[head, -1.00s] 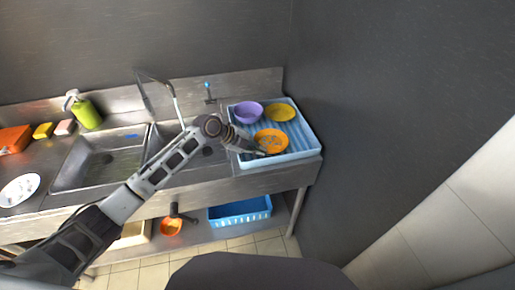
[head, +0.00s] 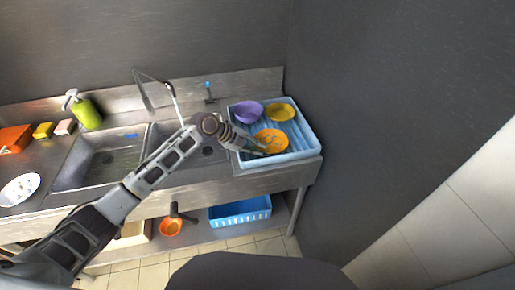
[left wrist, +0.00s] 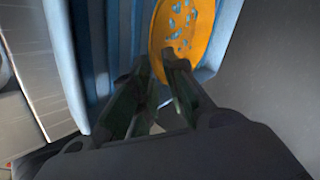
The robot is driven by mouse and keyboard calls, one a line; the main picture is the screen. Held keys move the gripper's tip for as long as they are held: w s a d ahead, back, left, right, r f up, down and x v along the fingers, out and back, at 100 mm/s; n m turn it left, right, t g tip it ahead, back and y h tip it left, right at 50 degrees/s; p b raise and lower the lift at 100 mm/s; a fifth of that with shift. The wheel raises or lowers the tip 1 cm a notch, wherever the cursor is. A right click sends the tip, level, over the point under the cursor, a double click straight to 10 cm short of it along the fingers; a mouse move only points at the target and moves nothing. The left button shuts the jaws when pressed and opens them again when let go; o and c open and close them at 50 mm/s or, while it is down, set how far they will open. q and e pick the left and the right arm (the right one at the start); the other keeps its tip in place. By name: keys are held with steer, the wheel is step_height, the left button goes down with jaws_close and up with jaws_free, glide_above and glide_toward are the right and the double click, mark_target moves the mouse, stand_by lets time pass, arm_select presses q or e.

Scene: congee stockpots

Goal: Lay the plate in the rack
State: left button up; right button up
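The orange plate (head: 271,140), with a pale pattern in its middle, is in the front part of the light-blue rack (head: 310,143). It also shows in the left wrist view (left wrist: 190,30). I cannot tell if it rests fully flat. My left gripper (head: 262,152) is at the plate's near left edge, over the rack's front. In the left wrist view its two fingers (left wrist: 156,62) stand apart with a gap between them, and the plate's rim shows just beyond the tips. My right gripper is not in view.
A purple bowl (head: 248,111) and a yellow plate (head: 281,112) sit at the rack's back. A sink (head: 100,160) and a white plate (head: 20,189) are to the left. A dark wall stands close right of the rack. A blue basket (head: 240,212) is on the lower shelf.

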arm_select(q)
steer(key=b+v, duration=0.1)
steer(key=v, duration=0.9)
steer(key=shift+a+r, duration=0.25)
steer(key=shift+a, duration=0.05)
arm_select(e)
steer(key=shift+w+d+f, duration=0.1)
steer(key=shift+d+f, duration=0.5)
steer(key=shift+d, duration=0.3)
arm_select(q)
steer(key=shift+s, duration=0.1)
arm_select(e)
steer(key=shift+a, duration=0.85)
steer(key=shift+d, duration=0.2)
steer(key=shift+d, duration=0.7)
